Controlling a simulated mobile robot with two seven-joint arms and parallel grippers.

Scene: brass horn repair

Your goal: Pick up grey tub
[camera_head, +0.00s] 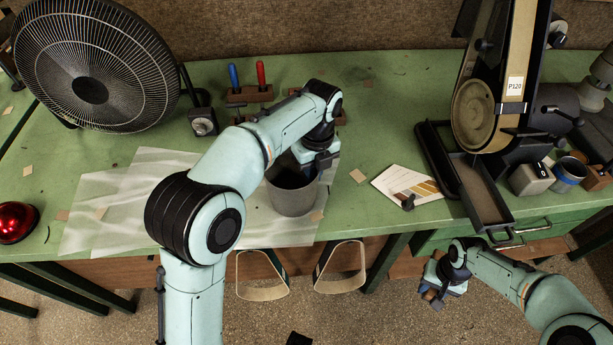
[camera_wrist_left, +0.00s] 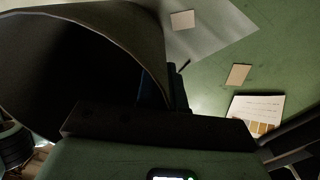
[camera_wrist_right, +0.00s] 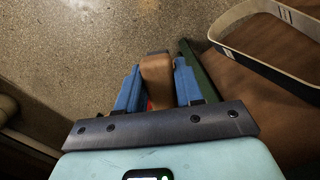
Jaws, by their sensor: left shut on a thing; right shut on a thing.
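The grey tub (camera_head: 292,198) is upright near the front edge of the green bench, over a pale translucent sheet. I cannot tell whether its base touches the sheet. My left gripper (camera_head: 322,162) is shut on the tub's right rim, with my arm passing over the tub. In the left wrist view the tub (camera_wrist_left: 135,22) fills the upper left, its open mouth dark, and most of the left gripper (camera_wrist_left: 165,92) is in shadow. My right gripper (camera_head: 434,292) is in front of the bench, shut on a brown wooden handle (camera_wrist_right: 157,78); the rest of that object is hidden.
A fan (camera_head: 92,65) stands at the back left and a red dome lamp (camera_head: 15,221) at the front left. A belt sander (camera_head: 490,95) stands at the right. A colour card (camera_head: 408,186) lies right of the tub. Two hoop-shaped holders (camera_head: 262,290) hang below the front edge.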

